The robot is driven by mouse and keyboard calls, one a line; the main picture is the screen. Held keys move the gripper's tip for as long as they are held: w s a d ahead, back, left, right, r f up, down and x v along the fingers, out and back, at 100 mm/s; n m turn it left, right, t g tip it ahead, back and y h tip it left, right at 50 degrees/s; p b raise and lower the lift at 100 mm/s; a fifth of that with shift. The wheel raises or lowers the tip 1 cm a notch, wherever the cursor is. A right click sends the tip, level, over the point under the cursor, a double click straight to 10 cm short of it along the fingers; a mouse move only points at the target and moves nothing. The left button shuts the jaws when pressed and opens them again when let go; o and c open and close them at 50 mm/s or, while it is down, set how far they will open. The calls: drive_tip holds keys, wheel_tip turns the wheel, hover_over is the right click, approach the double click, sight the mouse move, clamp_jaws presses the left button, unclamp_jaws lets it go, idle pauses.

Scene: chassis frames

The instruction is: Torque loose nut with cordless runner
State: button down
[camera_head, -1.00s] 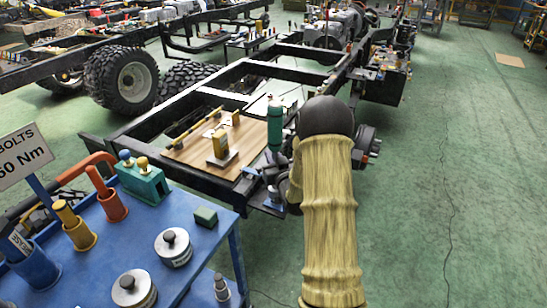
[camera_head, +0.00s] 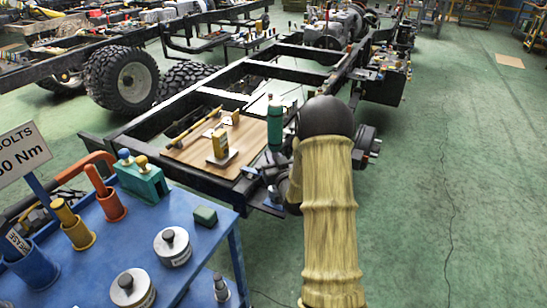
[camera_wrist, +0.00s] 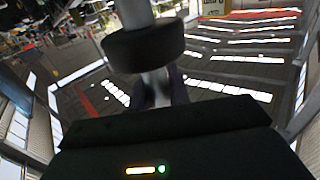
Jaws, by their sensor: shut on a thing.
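My gripper (camera_wrist: 160,88) shows in the wrist view, shut around a grey shaft-like thing with a thick black collar (camera_wrist: 145,47). This may be the cordless runner, but only part of it shows. In the head view my arm's yellow sleeve hides the gripper and what it holds. The black chassis frame (camera_head: 283,70) runs away from me, with its near end beside my arm. A hub with studs (camera_head: 366,143) sits on the frame just right of my arm. I cannot make out which nut is loose.
A wooden board (camera_head: 190,153) on the frame carries a yellow block (camera_head: 220,145); a teal cylinder (camera_head: 275,122) stands at its right. A blue bench (camera_head: 105,245) with tins and holders fills the lower left, beside a torque sign (camera_head: 18,155). Green floor at right is clear.

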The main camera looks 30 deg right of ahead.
drive_tip(key=shift+f+b, duration=1.5)
drive_tip(key=shift+b, duration=0.25)
idle(2.2)
drive_tip(key=shift+s+f+b, duration=0.1)
drive_tip(key=shift+f+b, duration=0.3)
idle(1.1)
drive_tip(key=shift+r, duration=0.15)
drive_tip(key=shift+r+p, duration=0.65)
drive_tip(key=shift+r, duration=1)
drive_tip(key=shift+r+p, duration=1.45)
drive_tip(key=shift+r, duration=1.1)
drive_tip(key=shift+f, duration=0.1)
